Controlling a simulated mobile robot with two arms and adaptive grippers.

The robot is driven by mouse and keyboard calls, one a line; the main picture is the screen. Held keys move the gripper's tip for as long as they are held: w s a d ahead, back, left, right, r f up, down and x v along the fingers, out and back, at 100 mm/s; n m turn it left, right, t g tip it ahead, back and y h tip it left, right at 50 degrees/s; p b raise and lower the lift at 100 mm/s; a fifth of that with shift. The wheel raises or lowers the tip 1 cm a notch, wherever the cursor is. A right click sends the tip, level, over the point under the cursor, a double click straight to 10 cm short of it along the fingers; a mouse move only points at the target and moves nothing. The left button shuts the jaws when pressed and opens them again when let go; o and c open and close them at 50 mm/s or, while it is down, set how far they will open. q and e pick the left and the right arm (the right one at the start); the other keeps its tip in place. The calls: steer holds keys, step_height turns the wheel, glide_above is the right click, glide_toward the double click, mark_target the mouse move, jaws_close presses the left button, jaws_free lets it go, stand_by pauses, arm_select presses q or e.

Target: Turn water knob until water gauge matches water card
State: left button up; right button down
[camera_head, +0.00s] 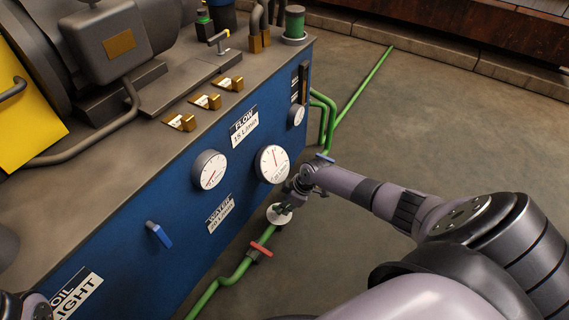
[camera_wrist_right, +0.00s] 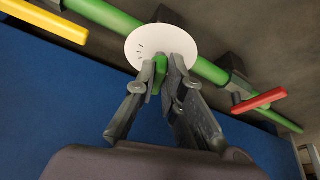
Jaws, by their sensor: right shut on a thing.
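The water card (camera_head: 220,214), labelled WATER with a number in L/min that looks like 20, is on the blue machine front. Two round white gauges are above it: a left gauge (camera_head: 209,170) and a right gauge (camera_head: 272,164), whose needle points roughly up. I cannot tell for sure which is the water gauge. My right gripper (camera_head: 285,203) is at the white dial disc (camera_head: 279,214) on the green pipe. In the right wrist view, the right gripper (camera_wrist_right: 163,70) is shut on the green knob (camera_wrist_right: 160,72) before the white disc (camera_wrist_right: 150,43). A dark part of my left arm shows at the bottom left corner.
A red valve handle (camera_head: 262,249) is close below the disc on the green pipe (camera_head: 236,272). A blue handle (camera_head: 159,235) sticks out of the machine front. A FLOW card (camera_head: 244,126) is above the gauges.

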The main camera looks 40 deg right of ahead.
stand_by(0.3)
steer(key=c, duration=1.7)
jaws_free()
steer(key=v, duration=1.2)
